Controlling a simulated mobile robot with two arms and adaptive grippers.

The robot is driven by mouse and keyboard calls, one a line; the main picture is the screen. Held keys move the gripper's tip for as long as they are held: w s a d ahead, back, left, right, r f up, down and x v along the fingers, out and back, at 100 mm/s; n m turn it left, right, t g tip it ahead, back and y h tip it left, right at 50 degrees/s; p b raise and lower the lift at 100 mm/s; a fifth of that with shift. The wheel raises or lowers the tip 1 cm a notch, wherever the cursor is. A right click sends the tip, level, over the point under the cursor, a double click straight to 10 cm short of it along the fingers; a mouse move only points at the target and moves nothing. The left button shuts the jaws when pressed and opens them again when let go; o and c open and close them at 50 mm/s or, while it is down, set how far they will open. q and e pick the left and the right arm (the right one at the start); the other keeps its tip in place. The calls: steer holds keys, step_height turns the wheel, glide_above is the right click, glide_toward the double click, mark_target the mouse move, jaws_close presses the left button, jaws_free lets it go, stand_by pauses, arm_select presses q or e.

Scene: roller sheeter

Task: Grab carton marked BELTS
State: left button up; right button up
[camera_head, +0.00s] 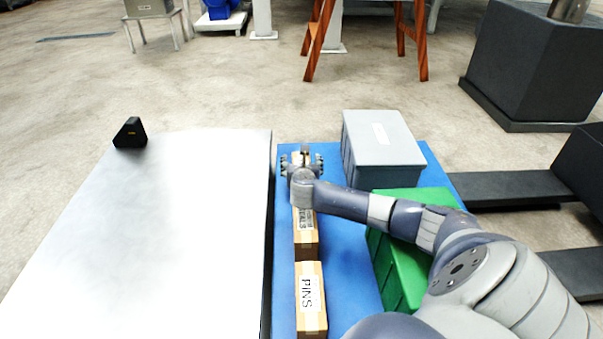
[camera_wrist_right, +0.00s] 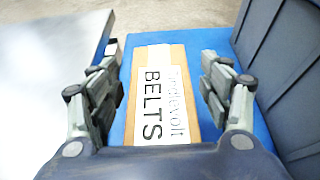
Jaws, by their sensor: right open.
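The BELTS carton (camera_wrist_right: 161,120) is a brown box with a white label, lying on the blue tabletop. In the right wrist view it lies between the two fingers of my right gripper (camera_wrist_right: 160,78), with blue surface showing on both sides. The gripper is open. In the head view my right gripper (camera_head: 302,166) is over the far carton of the row and hides most of it; only a little brown shows between the fingers. I cannot tell how high the fingers are above the tabletop. My left gripper is not in view.
A middle carton (camera_head: 306,244) and a PINS carton (camera_head: 311,291) lie nearer in the row. A grey bin (camera_head: 383,150) and a green bin (camera_head: 398,270) stand right of them. A white table (camera_head: 150,240) adjoins at left, with a black object (camera_head: 130,133).

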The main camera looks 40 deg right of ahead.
steer(key=c, duration=1.5)
steer(key=shift+r, duration=0.1)
steer(key=shift+r, duration=0.1)
